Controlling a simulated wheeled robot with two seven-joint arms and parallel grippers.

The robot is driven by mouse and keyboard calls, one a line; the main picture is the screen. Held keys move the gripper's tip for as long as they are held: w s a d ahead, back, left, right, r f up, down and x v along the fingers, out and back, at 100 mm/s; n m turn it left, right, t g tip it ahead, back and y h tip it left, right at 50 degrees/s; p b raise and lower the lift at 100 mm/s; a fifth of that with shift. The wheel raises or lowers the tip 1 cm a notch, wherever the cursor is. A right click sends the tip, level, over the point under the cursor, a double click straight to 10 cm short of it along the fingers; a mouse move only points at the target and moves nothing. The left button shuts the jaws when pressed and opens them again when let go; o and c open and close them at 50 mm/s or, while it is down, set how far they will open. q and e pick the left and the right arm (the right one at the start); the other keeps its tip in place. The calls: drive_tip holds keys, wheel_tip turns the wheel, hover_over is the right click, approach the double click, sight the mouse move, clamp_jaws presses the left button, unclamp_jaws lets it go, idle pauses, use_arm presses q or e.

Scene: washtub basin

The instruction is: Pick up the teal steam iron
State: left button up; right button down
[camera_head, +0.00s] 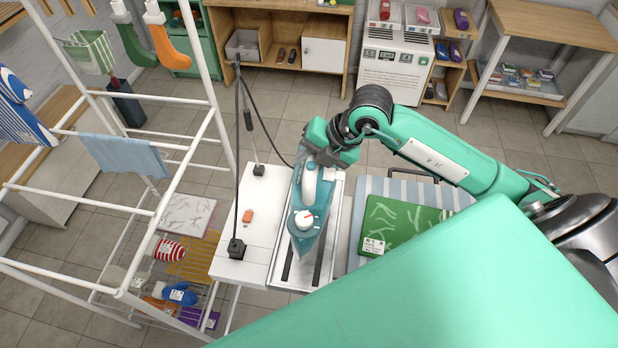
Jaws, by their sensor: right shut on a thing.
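The teal steam iron (303,221) has a white handle and a white dial with a red mark. It is at the grey metal rest with dark rails on the white ironing station (230,268); I cannot tell whether it touches the rest. My right gripper (318,160) reaches in from the right and is shut on the iron at its far end, by the handle. The fingertips are partly hidden by the gripper body. My left gripper is not in view.
A white drying rack (208,125) with hung cloths stands at the left. A dark cord stand (237,170) rises beside the iron. An orange block (248,216) lies on the white top. A green folded cloth (400,226) lies on the striped board (358,190) at right.

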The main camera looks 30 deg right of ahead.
wheel_tip(320, 180, up, 10)
drive_tip(key=shift+b, duration=0.8)
